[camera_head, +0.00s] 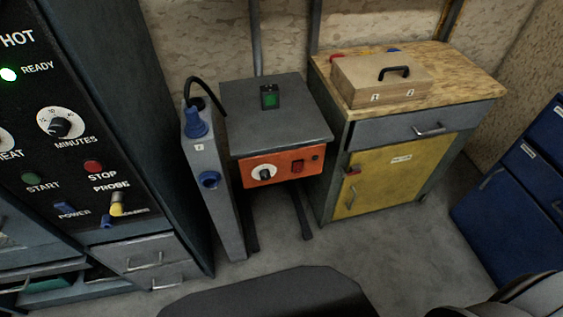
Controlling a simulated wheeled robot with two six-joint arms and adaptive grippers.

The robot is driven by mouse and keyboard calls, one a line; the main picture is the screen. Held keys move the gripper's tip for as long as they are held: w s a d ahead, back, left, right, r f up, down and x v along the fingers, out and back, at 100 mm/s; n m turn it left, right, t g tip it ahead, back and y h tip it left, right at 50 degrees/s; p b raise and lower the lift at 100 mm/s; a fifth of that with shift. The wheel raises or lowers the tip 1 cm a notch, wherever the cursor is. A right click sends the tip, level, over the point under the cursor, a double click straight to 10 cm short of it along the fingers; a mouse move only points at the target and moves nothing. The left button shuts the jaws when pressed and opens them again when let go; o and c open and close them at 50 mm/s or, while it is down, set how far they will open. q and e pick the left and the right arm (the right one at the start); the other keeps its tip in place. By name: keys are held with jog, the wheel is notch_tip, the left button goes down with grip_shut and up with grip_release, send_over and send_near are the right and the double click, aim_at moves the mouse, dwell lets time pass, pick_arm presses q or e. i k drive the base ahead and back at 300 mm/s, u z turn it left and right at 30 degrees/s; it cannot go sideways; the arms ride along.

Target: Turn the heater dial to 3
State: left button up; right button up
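A white round dial (264,173) with a dark knob sits on the orange front panel (283,168) of a grey bench unit. Its numbers are too small to read, so I cannot tell its setting. No label naming a heater is legible on this panel. A red switch (298,167) is to the dial's right. At the left edge, another dial (5,141) is cut off by the frame, with the letters "EAT" below it. A third dial (60,124), marked "MINUTES", is to its right. Neither of my grippers is in view.
A small dark box with a green face (270,97) stands on the grey unit. A grey upright case (208,165) with blue plugs stands left of it. A yellow-doored cabinet (385,180) carries a wooden case (380,84). Blue drawers (520,190) stand right. Floor between is clear.

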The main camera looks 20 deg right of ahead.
aim_at(265, 174)
jog(key=z, duration=0.85)
jog(key=k, duration=1.1)
jog(key=z, duration=1.65)
jog(key=i, duration=1.2)
jog(key=u, duration=1.15)
jog(key=i, duration=0.5)
jog(key=u, duration=0.7)
